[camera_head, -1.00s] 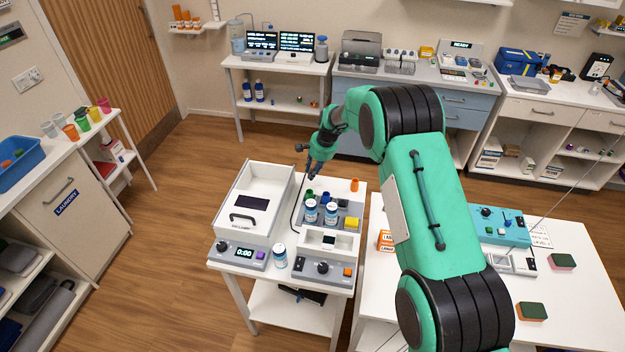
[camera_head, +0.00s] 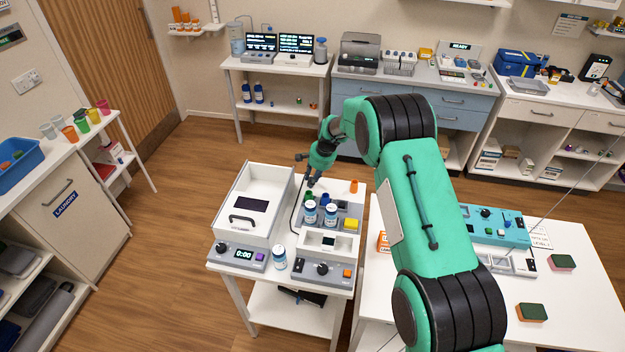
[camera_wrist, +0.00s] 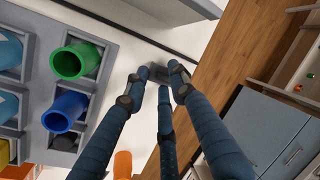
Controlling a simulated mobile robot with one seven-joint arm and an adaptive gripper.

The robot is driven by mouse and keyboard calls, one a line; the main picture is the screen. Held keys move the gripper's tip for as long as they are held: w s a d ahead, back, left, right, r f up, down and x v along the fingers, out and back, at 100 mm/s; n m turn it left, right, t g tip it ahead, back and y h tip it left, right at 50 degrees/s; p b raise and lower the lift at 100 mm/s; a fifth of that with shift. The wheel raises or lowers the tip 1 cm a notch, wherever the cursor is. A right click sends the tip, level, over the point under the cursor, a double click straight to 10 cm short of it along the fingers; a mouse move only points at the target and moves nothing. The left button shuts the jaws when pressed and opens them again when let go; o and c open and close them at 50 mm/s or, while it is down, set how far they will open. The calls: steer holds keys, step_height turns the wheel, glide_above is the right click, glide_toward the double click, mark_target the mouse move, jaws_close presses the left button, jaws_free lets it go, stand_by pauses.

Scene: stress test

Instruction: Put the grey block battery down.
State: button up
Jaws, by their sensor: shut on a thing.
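My gripper (camera_head: 311,181) is at the back of the small white table (camera_head: 336,192), just behind the rack with the cups. In the wrist view its dark blue fingers (camera_wrist: 159,80) close around a small grey thing (camera_wrist: 157,73), which I take for the grey block battery. The fingers cover most of it, and it is too small to make out in the head view. It is over or at the white surface close to the rack's edge; I cannot tell whether it touches.
The grey rack holds a green cup (camera_wrist: 76,61), a blue cup (camera_wrist: 65,111), white-and-blue bottles (camera_head: 331,214) and a yellow block (camera_head: 351,224). An orange cup (camera_head: 354,186) stands at the table's back right. A white drawer box (camera_head: 254,205) stands left.

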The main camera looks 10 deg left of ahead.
steer(key=shift+f, duration=0.1)
steer(key=o, duration=1.1)
steer(key=v, duration=1.2)
steer(key=shift+p, duration=0.3)
